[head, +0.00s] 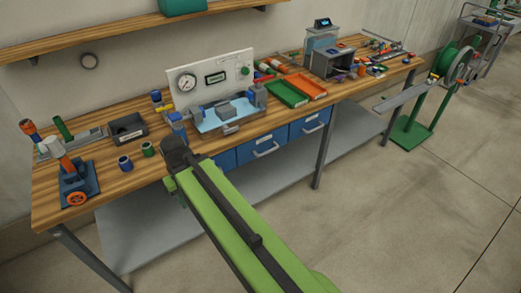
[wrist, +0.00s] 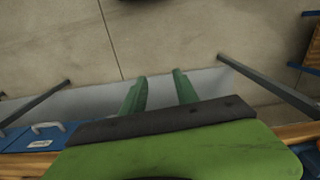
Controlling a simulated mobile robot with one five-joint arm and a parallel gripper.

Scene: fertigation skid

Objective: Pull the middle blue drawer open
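Blue drawers hang under the bench top in the head view. The middle blue drawer (head: 262,155) has a pale bar handle (head: 265,149) and looks shut. The right blue drawer (head: 310,124) is also shut; the left one (head: 226,160) is partly hidden by my arm. My gripper's two green fingers (wrist: 160,78) are apart with nothing between them in the wrist view. They point over the floor and lower shelf, clear of the drawers. A blue drawer front with a handle (wrist: 47,127) shows at the left there; I cannot tell which drawer it is.
The wooden bench top (head: 105,165) carries a gauge panel (head: 212,78), a green tray (head: 285,93), an orange tray (head: 305,85) and many small parts. A grey lower shelf (head: 165,235) and bench legs (head: 320,160) lie below. The floor (head: 410,220) at front right is clear.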

